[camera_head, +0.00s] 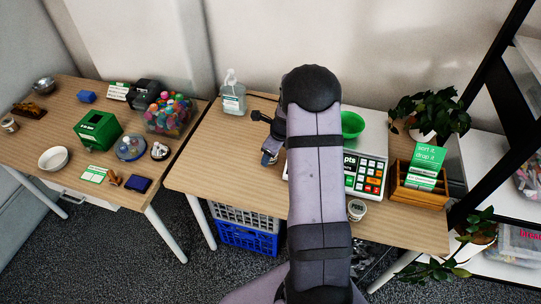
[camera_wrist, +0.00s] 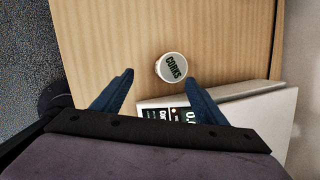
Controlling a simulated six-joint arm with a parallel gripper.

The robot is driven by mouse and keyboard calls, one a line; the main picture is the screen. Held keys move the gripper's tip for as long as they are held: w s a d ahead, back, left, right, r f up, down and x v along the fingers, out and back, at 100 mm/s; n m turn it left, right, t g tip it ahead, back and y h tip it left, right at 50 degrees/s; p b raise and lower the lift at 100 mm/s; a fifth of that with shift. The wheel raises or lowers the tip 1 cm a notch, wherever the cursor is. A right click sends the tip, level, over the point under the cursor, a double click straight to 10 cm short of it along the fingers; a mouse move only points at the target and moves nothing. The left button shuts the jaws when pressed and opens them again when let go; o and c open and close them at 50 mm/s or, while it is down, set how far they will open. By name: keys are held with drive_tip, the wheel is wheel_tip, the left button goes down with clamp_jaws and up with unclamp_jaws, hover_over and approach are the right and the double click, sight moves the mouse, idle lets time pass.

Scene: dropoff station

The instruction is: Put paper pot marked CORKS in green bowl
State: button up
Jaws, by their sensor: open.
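The white paper pot marked CORKS (camera_wrist: 171,67) stands on the wooden table in the wrist view, lettered lid facing up. My gripper (camera_wrist: 160,77) is open above the table, its blue fingers apart on either side of the pot's near edge; nothing is held. I cannot tell the height gap. In the head view my gripper (camera_head: 266,140) shows partly, left of my arm, and the CORKS pot cannot be made out. The green bowl (camera_head: 352,125) sits behind my arm to its right, on the white scale; my arm hides part of it.
The scale (camera_wrist: 262,120) lies close to the pot. Another lidded pot (camera_head: 356,210) stands at the table's front edge. A wooden box (camera_head: 418,195) with a green sign is at right, a pump bottle (camera_head: 233,95) at back left. The table left of my gripper is mostly clear.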

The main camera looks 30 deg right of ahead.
drive_tip(key=shift+w+d+f+m+t+p, duration=0.1)
drive_tip(key=shift+w+d+f+m+p, duration=0.15)
drive_tip(key=shift+w+f+m, duration=0.65)
drive_tip(key=shift+w+d+f+m+t+p, duration=0.1)
drive_tip(key=shift+w+d+f+m, duration=0.3)
drive_tip(key=shift+f+m, duration=1)
drive_tip(key=shift+w+d+f+m+t+p, duration=0.15)
drive_tip(key=shift+w+f+m, duration=0.6)
drive_tip(key=shift+m, duration=0.75)
drive_tip(key=c, duration=1.2)
wheel_tip(320, 180, up, 10)
drive_tip(key=shift+s+f, duration=0.1)
